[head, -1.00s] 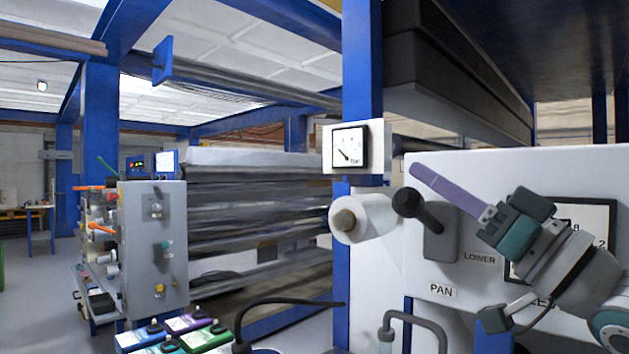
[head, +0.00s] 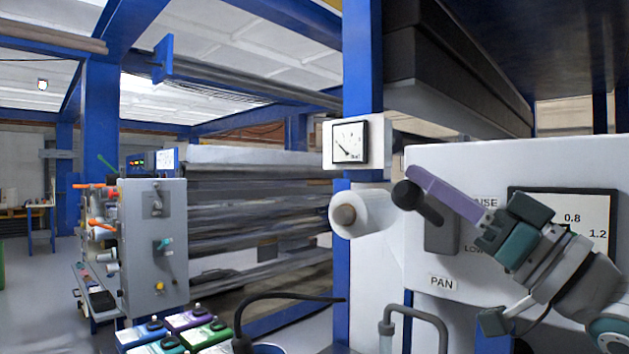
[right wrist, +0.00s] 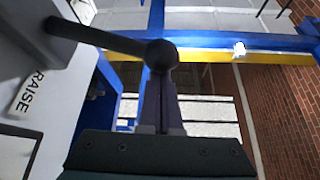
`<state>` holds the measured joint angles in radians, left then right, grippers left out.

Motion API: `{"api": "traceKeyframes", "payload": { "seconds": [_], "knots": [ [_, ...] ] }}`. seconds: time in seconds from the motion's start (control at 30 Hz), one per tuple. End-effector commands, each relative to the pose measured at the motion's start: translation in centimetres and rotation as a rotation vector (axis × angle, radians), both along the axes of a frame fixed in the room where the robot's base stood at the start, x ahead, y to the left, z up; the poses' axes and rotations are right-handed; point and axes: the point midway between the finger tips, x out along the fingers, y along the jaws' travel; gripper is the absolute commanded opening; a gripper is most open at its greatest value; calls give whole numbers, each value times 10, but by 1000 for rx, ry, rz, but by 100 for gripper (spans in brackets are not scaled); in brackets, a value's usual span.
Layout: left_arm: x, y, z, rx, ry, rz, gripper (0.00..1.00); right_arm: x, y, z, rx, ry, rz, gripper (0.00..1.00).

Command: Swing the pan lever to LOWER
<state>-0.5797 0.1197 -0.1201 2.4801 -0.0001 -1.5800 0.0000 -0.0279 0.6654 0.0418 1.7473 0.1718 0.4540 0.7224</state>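The pan lever has a black ball knob (head: 405,195) on a dark arm, rising from a grey mounting plate (head: 442,232) on the white panel. The lever arm points up and left from its pivot in the head view. "RAISE" is partly visible at upper right of the plate, "LOWER" is partly covered, and "PAN" is below. My right gripper (head: 412,173) has its purple fingers together, with tips just above the knob in the head view. In the right wrist view the knob (right wrist: 161,55) overlaps the fingertips (right wrist: 162,85); contact is unclear. My left gripper is out of view.
A white panel (head: 540,165) with a dark-framed gauge stands at right. A white roll (head: 370,213) and a pressure dial (head: 350,142) are left of the lever. A bent grey pipe (head: 415,325) is below. A grey control cabinet (head: 155,240) stands further left.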

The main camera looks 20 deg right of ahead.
Motion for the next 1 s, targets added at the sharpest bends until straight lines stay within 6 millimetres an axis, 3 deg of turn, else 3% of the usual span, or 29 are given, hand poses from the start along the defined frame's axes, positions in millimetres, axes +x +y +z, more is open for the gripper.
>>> {"api": "traceKeyframes", "payload": {
  "seconds": [0.37, 0.8, 1.0],
  "knots": [
    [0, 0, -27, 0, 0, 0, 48, -2, 6, -23, -129, -47, -2, 0],
    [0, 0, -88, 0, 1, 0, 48, -6, 15, -72, -489, -197, -2, 0],
    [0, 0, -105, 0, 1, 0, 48, -6, 14, -87, -626, -255, -2, 0]
  ]
}}
